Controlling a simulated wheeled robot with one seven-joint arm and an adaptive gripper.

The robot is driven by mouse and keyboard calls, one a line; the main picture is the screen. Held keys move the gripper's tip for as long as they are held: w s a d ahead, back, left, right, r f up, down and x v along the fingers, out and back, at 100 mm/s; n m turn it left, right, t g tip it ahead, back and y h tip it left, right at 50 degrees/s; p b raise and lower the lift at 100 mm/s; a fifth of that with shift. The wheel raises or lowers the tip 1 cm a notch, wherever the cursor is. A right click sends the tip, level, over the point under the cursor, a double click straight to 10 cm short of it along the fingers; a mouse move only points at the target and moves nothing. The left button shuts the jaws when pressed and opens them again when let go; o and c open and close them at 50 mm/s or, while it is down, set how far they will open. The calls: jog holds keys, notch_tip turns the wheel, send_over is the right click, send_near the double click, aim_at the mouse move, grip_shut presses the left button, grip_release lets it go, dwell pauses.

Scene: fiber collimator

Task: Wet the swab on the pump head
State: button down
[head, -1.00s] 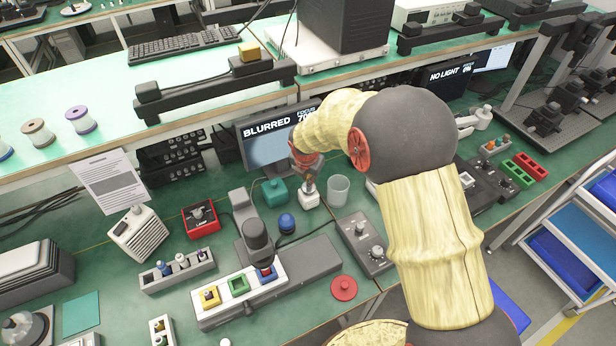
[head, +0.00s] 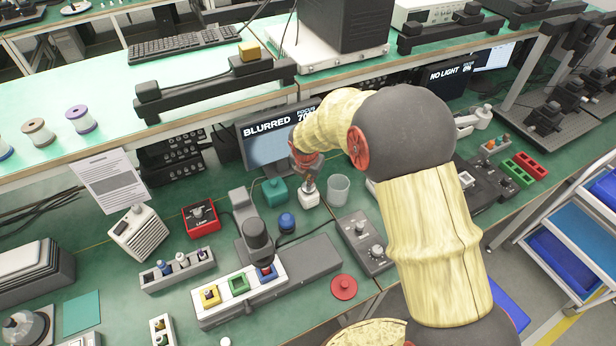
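My gripper (head: 308,170) is at the end of my arm, behind the yellow-sleeved wrist, and points down at the back of the bench. It is small and mostly hidden by the wrist, so its fingers cannot be made out. Directly below it stands a small white bottle (head: 309,198) with a metallic top, which seems to be the pump bottle. The gripper end is right above or at the pump head; I cannot tell whether they touch. No swab can be made out here.
A teal bottle (head: 275,191) stands to the left of the white one and a clear cup (head: 338,189) to the right. A blue dome (head: 286,223) is in front. A monitor (head: 268,140) reading BLURRED stands behind. A red disc (head: 344,288) lies near the front edge.

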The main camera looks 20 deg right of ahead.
jog(key=shift+r+p, duration=3.25)
jog(key=shift+r, duration=0.2)
